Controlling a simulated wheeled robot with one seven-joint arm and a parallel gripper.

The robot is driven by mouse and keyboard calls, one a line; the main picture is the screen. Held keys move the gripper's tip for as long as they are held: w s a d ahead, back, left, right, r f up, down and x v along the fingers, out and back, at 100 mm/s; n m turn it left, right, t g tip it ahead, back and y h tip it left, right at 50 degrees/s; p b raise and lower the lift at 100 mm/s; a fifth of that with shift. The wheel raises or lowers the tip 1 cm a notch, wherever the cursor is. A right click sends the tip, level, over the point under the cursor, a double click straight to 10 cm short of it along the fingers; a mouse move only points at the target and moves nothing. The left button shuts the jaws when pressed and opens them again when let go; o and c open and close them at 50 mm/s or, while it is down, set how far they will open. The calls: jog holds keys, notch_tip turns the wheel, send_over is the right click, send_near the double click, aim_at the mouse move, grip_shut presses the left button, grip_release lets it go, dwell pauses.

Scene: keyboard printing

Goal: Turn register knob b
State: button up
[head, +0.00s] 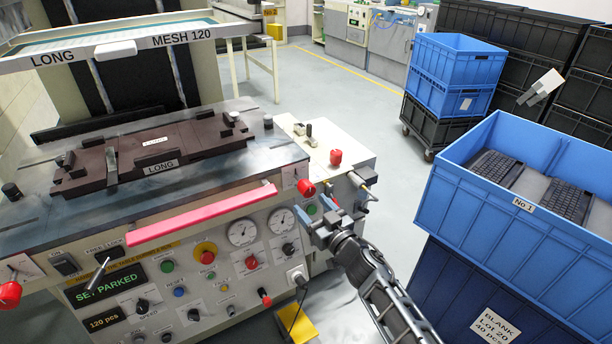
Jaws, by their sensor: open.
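The printing machine (205,232) fills the left side of the head view. Red knobs show at its front right corner (306,188), on top of the side box (336,157) and at the far left edge (9,294). I cannot read a letter b on any of them. My gripper (324,207) is open and empty at the machine's front right corner. Its fingers are just below and right of the corner red knob and look apart from it. The gripper and arm hide part of the panel's right edge.
A pink-red bar (202,216) runs along the machine front above gauges, buttons and switches. A blue crate (478,198) holding keyboards stands at right on a dark blue bin (470,290). Stacked crates on a dolly stand behind. Grey floor (345,100) is clear between.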

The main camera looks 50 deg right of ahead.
aim_at(310, 193)
jog(key=shift+d+r+h, duration=0.15)
jog(key=shift+d+h, duration=0.15)
jog(key=shift+d, duration=0.75)
jog(key=shift+w+d, duration=0.15)
jog(key=shift+w, duration=0.1)
jog(key=shift+b+x, duration=0.75)
jog(key=shift+x, duration=2.85)
jog(key=shift+f, duration=0.2)
jog(key=shift+c, duration=0.3)
jog(key=c, duration=1)
